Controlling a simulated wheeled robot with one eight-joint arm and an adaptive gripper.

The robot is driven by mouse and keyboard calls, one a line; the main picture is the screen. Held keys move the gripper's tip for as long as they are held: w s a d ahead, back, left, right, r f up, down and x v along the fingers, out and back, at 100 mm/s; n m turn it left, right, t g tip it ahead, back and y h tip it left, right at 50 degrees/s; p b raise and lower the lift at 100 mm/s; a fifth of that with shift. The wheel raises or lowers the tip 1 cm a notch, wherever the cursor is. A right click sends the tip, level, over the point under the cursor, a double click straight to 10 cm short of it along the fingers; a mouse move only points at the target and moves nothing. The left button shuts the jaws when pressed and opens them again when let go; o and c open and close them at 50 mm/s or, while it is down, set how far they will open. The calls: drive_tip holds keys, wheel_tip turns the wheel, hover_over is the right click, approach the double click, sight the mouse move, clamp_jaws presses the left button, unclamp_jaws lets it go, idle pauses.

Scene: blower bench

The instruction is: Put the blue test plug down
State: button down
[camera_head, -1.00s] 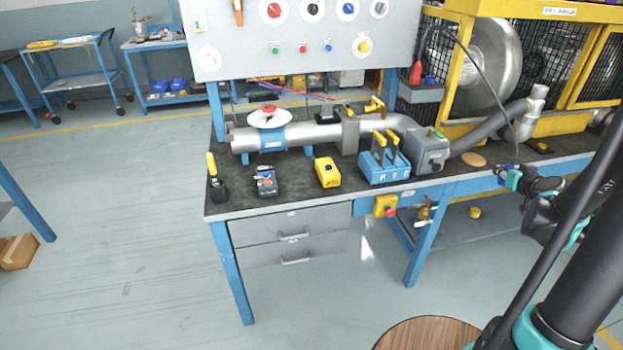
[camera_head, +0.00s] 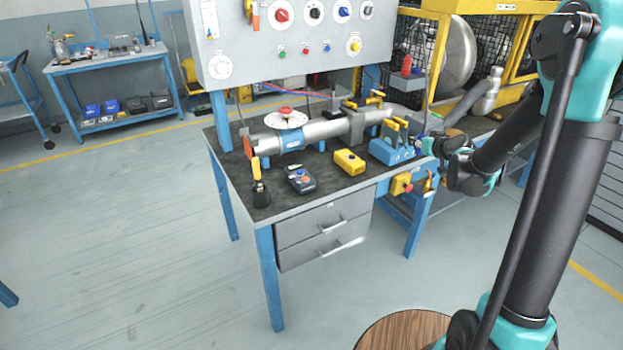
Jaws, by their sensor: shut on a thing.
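My gripper (camera_head: 431,147) is shut on a small blue piece, the blue test plug (camera_head: 419,147), of which only a little shows. It is at the right part of the bench, just right of the blue block with two yellow handles (camera_head: 386,153). I cannot tell whether the plug touches the block or the bench top. The workbench (camera_head: 232,178) has a dark top with bare room at its left and front.
On the bench are a yellow box (camera_head: 349,161), a dark handheld device (camera_head: 299,180), a black-based yellow-handled tool (camera_head: 260,190) and a steel pipe (camera_head: 325,129) with a red-topped dial. A control panel (camera_head: 300,50) stands behind. A round wooden top (camera_head: 405,330) is near me.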

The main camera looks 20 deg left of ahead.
drive_tip(key=a+r+n+g+y, duration=0.1)
drive_tip(key=a+r, duration=0.1)
drive_tip(key=a, duration=0.6)
drive_tip(key=a+r+n+y, duration=0.1)
drive_tip(key=a+r, duration=0.1)
drive_tip(key=a, duration=0.6)
wheel_tip(320, 180, up, 3)
drive_tip(key=n+g+y, duration=0.2)
hover_over(317, 171)
wheel_tip(317, 171, down, 19)
drive_tip(key=shift+w+r, duration=0.1)
drive_tip(key=shift+r, duration=0.05)
drive_tip(key=shift+f, duration=0.55)
drive_tip(key=shift+s+f, duration=0.15)
drive_tip(key=shift+s, duration=0.05)
drive_tip(key=c, duration=1.3)
unclamp_jaws()
drive_tip(key=shift+o, duration=0.2)
